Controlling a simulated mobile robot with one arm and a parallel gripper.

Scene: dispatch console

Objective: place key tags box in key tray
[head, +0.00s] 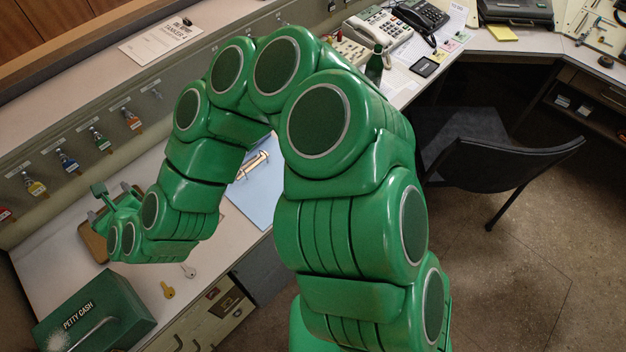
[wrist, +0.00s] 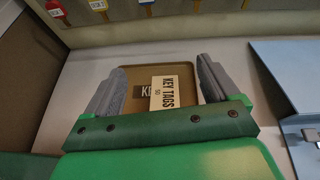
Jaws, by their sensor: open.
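The key tags box (wrist: 163,104), cream with dark print reading KEY TAGS 50, lies within the outline of the brown key tray (wrist: 140,77) in the wrist view. It appears to rest in the tray and partly covers the tray's dark label. My gripper (wrist: 160,72) is open, with one grey finger on each side of the box and visible gaps to it. In the head view my gripper (head: 112,197) is over the tray (head: 94,243), whose brown edge shows beside it. The box is hidden there behind my gripper and arm.
A green petty cash box (head: 95,312) stands at the counter's front left. A blue folder (head: 260,190) lies right of the tray. Key hooks with coloured tags (head: 66,160) line the panel behind.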

